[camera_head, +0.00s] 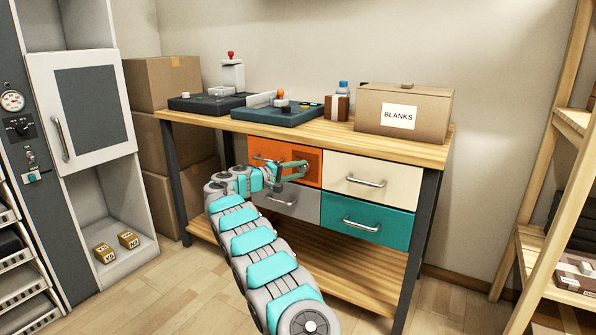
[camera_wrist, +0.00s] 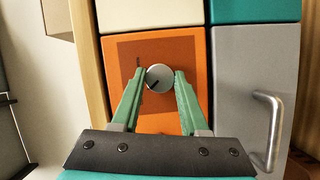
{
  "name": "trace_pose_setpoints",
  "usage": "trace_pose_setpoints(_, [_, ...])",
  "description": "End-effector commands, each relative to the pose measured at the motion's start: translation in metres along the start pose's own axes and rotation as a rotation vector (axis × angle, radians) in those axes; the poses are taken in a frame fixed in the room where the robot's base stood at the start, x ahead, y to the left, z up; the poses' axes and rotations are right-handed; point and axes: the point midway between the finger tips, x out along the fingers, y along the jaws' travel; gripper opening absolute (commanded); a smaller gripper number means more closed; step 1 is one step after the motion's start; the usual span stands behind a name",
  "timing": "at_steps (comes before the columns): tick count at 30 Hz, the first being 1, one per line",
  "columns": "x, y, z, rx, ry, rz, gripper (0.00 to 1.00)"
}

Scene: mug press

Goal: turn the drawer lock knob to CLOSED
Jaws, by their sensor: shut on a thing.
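The orange drawer (camera_head: 285,146) is at the top left of the bench's drawer block. In the wrist view the drawer (camera_wrist: 194,50) fills the middle, with a darker orange-brown square panel. The round grey lock knob (camera_wrist: 161,74) sits on that panel; a dark line on its face points to the lower left. A small dark mark shows just beyond the left fingertip. My gripper (camera_wrist: 160,80) is shut on the knob, one green finger on each side. In the head view my gripper (camera_head: 306,169) reaches the drawer front and hides the knob.
A cream drawer (camera_head: 350,168), a grey drawer (camera_head: 308,209) and a teal drawer (camera_head: 388,224) adjoin, with protruding bar handles. A BLANKS box (camera_head: 432,110) and devices stand on the benchtop (camera_head: 330,133). A wooden shelf stands at right, a cabinet at left.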

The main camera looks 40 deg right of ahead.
Motion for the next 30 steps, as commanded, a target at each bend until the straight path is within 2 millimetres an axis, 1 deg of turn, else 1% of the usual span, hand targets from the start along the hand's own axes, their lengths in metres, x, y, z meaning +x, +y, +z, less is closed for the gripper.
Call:
trace_pose_setpoints(1, [-0.001,0.0,-0.001,-0.001,0.004,0.0,0.0])
trace_pose_setpoints(2, [-0.001,0.0,-0.001,0.0,0.004,0.0,0.46])
trace_pose_setpoints(9, [-0.001,0.0,-0.001,0.0,0.002,0.0,0.73])
trace_pose_setpoints(17, [-0.001,0.0,0.0,0.001,0.001,0.0,0.74])
trace_pose_setpoints(20, [-0.004,0.0,-0.001,0.001,0.002,-0.001,0.74])
trace_pose_setpoints(23, [-0.011,-0.001,-0.001,0.001,0.003,-0.001,0.74])
trace_pose_setpoints(26, [-0.024,-0.001,-0.001,0.001,0.004,-0.001,0.74])
trace_pose_setpoints(30, [-0.046,0.0,-0.001,0.0,0.005,0.0,0.74])
